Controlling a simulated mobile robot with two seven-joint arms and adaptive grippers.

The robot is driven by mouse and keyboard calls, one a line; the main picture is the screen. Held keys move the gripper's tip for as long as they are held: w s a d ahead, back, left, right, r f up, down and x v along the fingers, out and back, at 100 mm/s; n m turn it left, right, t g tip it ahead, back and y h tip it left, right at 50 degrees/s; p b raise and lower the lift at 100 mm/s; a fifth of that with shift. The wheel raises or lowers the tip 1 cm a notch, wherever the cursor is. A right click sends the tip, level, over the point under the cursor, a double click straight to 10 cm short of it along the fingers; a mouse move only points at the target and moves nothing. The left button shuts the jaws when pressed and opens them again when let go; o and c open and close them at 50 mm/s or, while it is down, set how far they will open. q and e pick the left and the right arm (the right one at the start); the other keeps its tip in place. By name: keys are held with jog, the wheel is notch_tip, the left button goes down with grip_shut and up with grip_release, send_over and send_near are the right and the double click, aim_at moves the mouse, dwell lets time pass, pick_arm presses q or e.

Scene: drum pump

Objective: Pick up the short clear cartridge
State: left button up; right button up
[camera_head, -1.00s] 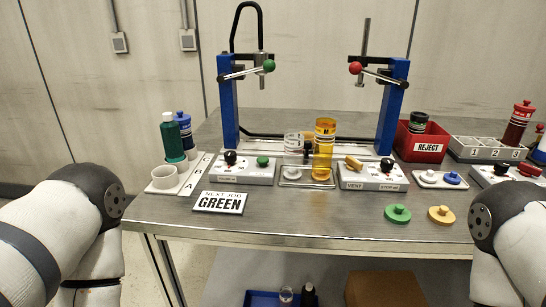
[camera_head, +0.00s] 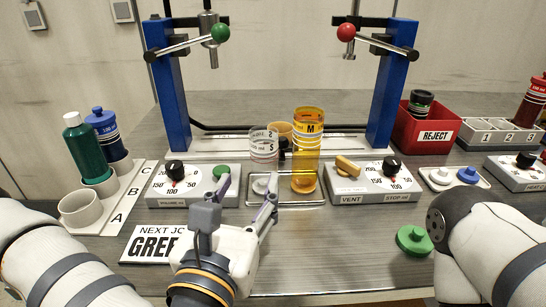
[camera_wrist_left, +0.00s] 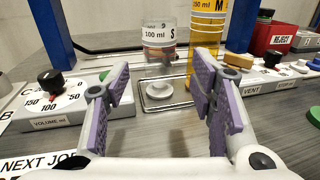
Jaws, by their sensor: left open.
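The short clear cartridge (camera_head: 263,152), marked S, stands upright near the middle of the table, just left of the tall amber cartridge (camera_head: 307,150) marked M. My right gripper is out of view.
Blue press posts (camera_head: 172,110) (camera_head: 390,100) stand behind. A sign (camera_head: 140,246) and a green disc (camera_head: 414,240) lie in front.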

aim_at(260, 156)
pick_arm(q)
jog(key=x, duration=1.1)
jog(key=shift+w+r, duration=0.1)
jog(key=shift+w, duration=0.1)
jog(key=c, duration=0.9)
